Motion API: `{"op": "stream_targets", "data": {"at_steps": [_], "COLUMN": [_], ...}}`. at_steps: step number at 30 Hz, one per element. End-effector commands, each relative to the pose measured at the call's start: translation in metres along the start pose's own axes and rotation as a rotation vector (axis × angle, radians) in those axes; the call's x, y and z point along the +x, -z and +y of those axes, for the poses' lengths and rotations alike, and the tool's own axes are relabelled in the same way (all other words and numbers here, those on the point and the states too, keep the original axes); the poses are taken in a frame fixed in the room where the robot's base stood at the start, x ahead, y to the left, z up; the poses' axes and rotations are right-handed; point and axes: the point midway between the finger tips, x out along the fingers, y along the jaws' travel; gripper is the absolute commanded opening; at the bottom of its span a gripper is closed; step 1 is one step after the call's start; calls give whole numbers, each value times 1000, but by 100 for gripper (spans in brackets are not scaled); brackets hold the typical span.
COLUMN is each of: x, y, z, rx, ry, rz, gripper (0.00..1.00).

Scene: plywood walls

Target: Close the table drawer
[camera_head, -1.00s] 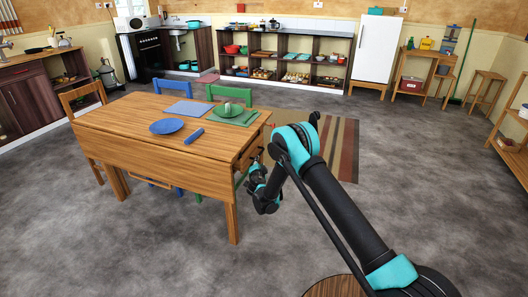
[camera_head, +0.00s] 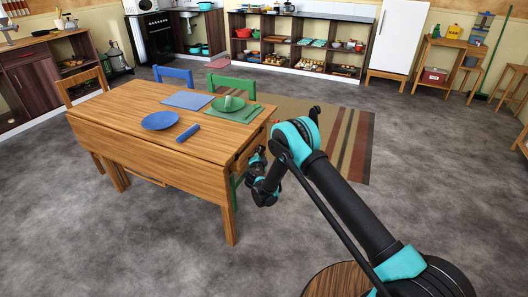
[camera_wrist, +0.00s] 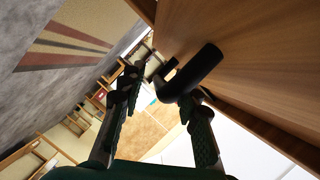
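The wooden table (camera_head: 125,111) stands left of my arm. Its drawer end (camera_head: 250,148) faces right, toward my gripper (camera_head: 259,178); how far the drawer stands out is hard to tell here. In the wrist view, a wooden front panel (camera_wrist: 250,65) fills the upper right and carries a dark curved handle (camera_wrist: 203,66). My gripper (camera_wrist: 160,90) has its two fingers apart. The right finger is close by the handle and partly overlaps it in the picture; I cannot tell whether they touch. The left finger is clear of the panel.
On the table are a blue plate (camera_head: 160,120), a blue mat (camera_head: 188,100) and a green place setting (camera_head: 238,112). Blue (camera_head: 173,75) and green (camera_head: 232,86) chairs stand behind it. A striped rug (camera_head: 350,140) lies beyond my arm. The grey floor in front is clear.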

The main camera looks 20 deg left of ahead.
Motion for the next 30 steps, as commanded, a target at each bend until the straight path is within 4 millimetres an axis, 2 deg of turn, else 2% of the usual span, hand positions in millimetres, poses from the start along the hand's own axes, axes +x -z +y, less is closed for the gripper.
{"op": "stream_targets", "data": {"at_steps": [10, 18, 30], "x": [-1, 0, 0], "y": [-1, -1, -2], "z": [0, 0, 0], "rx": [0, 0, 0], "ry": [0, 0, 0], "rz": [0, 0, 0], "gripper": [31, 0, 0]}}
